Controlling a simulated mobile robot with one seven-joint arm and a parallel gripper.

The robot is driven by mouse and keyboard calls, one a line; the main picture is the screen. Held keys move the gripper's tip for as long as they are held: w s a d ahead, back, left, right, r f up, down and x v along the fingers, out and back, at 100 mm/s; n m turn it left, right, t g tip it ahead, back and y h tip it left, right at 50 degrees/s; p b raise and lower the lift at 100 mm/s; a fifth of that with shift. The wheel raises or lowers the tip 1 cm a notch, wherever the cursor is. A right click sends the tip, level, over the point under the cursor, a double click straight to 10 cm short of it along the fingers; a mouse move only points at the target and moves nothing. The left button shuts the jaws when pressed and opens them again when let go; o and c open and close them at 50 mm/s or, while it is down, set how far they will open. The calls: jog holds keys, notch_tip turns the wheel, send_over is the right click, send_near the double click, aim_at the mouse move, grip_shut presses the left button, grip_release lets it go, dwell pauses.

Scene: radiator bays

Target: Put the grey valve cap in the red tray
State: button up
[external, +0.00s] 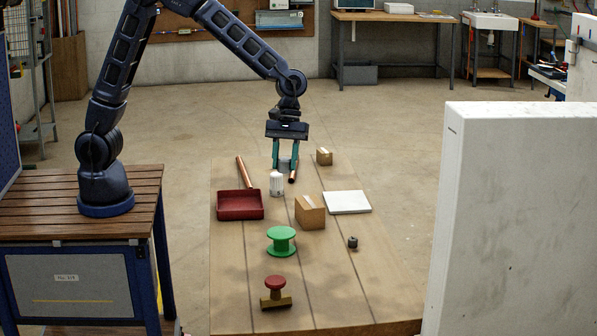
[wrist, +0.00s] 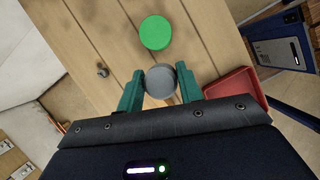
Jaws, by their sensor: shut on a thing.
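My gripper (external: 286,166) is shut on the grey valve cap (external: 285,163), near the far end of the wooden table. In the wrist view the cap (wrist: 161,80) shows as a grey round face between the two green fingers. I cannot tell whether it touches the table or hangs just above it. The red tray (external: 240,205) lies on the table's left side, to the left of my gripper and nearer the camera. One corner of the tray also shows in the wrist view (wrist: 236,86), to the right of the fingers. The tray's visible inside looks empty.
A white ribbed cap (external: 277,184) stands close in front of my gripper. A copper pipe (external: 246,171) lies behind the tray. A cardboard box (external: 310,212), a green spool (external: 281,241), a white slab (external: 347,202) and a red-topped brass valve (external: 276,292) also occupy the table.

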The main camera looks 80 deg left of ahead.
jog(key=s+a+m, duration=0.2)
jog(key=s+a, duration=0.3)
jog(key=a, duration=0.6)
jog(key=m+g+y, duration=0.1)
jog(key=m+g, duration=0.1)
jog(key=m, duration=0.1)
send_over(236, 207)
jog(key=w, duration=0.1)
jog(key=f, duration=1)
jog(key=a+f, duration=0.1)
jog(key=f, duration=0.4)
jog(key=shift+w, duration=0.1)
jog(key=shift+f, duration=2.25)
jog(key=shift+f, duration=0.1)
jog(key=o, duration=1)
jog(key=shift+c, duration=0.2)
